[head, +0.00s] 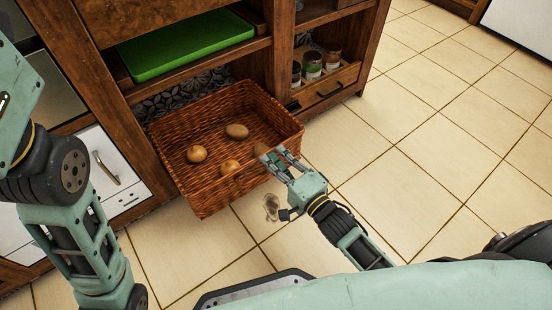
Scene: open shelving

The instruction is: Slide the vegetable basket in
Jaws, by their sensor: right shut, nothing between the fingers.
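The vegetable basket (282,118) is brown wicker and sticks out of the lower shelf opening of a wooden shelving unit, tilted a little in the picture. Several potatoes (237,131) lie in it. My right gripper (273,157) is shut and empty, with its fingertips at the front right side of the basket. I cannot tell whether they touch the wicker. My left arm comes in at the left edge of the head view, and its gripper is out of the picture.
A green tray (190,45) lies on the shelf above the basket. A small wooden drawer (330,90) with several jars (312,66) stands right of it. A white drawer front (105,170) is at the left. The tiled floor (440,130) at the right is clear.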

